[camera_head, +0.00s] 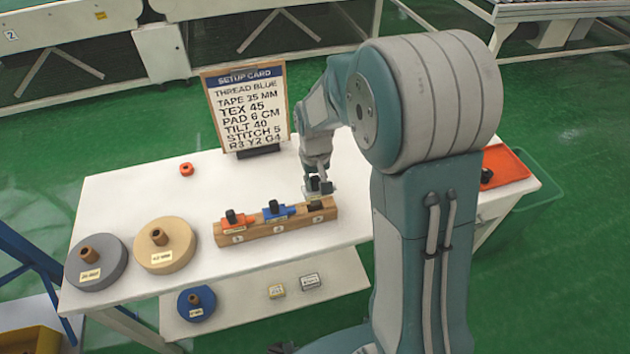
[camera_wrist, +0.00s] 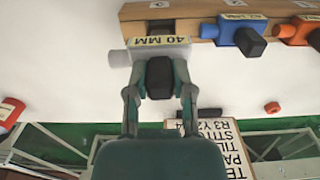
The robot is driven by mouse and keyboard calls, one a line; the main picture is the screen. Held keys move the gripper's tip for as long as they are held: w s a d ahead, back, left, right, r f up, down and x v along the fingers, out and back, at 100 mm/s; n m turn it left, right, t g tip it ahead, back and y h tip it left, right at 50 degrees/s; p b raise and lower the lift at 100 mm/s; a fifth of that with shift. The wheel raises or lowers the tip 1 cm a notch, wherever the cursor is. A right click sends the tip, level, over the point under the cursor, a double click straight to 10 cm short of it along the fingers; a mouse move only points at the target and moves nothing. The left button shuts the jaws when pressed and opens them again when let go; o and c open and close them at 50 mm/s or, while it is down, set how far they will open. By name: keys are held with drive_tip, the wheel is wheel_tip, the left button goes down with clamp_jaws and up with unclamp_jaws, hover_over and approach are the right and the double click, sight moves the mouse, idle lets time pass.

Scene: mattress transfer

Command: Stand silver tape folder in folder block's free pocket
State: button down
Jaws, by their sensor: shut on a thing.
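My gripper (camera_wrist: 160,84) is shut on the black knob of the silver tape folder (camera_wrist: 148,52), which bears a "40 MM" label. In the head view my gripper (camera_head: 318,180) holds it close above the right end of the wooden folder block (camera_head: 262,234). The block's free pocket (camera_head: 317,205) is the third one, at its right end, and shows dark. In the wrist view the pocket (camera_wrist: 152,26) lies just beyond the folder, partly hidden. An orange folder (camera_head: 238,220) stands in pocket 1 and a blue folder (camera_head: 279,211) in pocket 2. I cannot tell whether the silver folder touches the block.
A setup card (camera_head: 246,108) stands at the table's back. Grey (camera_head: 97,263) and tan (camera_head: 167,246) discs lie at left. A small orange ring (camera_head: 186,169) lies behind. An orange tray (camera_head: 508,165) is at right. A lower shelf (camera_head: 245,305) holds a blue spool (camera_head: 197,303).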

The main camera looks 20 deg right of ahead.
sight(315, 196)
drive_tip(key=shift+f, duration=2.75)
drive_tip(key=shift+c, duration=2)
unclamp_jaws()
drive_tip(key=shift+r, duration=0.1)
wheel_tip(315, 196, up, 11)
drive_tip(key=shift+w, duration=0.1)
drive_tip(key=shift+r, duration=0.35)
